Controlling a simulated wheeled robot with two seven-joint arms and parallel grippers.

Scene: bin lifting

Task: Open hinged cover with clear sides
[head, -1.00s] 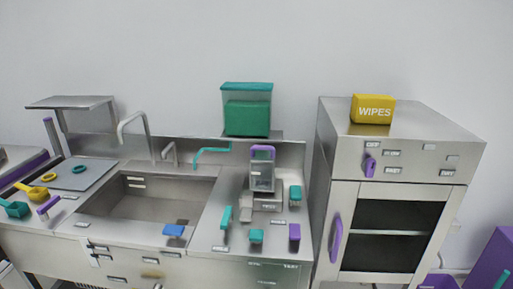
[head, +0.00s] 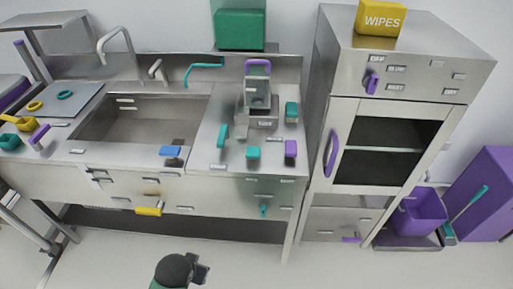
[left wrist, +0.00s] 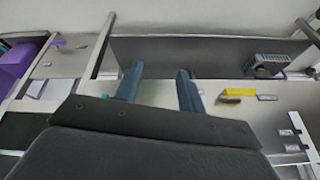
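On the counter right of the sink stands a small metal device with a see-through upper box (head: 257,98) and a purple handle (head: 258,64) on top; its cover looks shut. A teal bin (head: 240,30) is on the back shelf, its top cut off by the head view. I cannot tell for sure which one the task means. My left gripper (left wrist: 158,82) shows two blue-grey fingers apart with nothing between them in the left wrist view. A dark rounded part of my arm shows at the bottom of the head view, well below the counter. My right gripper is not seen.
Teal handles (head: 223,136) and a purple one (head: 291,149) line the counter's front right. A yellow handle (head: 149,211) sticks out below the sink (head: 140,120). A cabinet (head: 387,125) with yellow wipes (head: 381,19) stands right. The floor in front is open.

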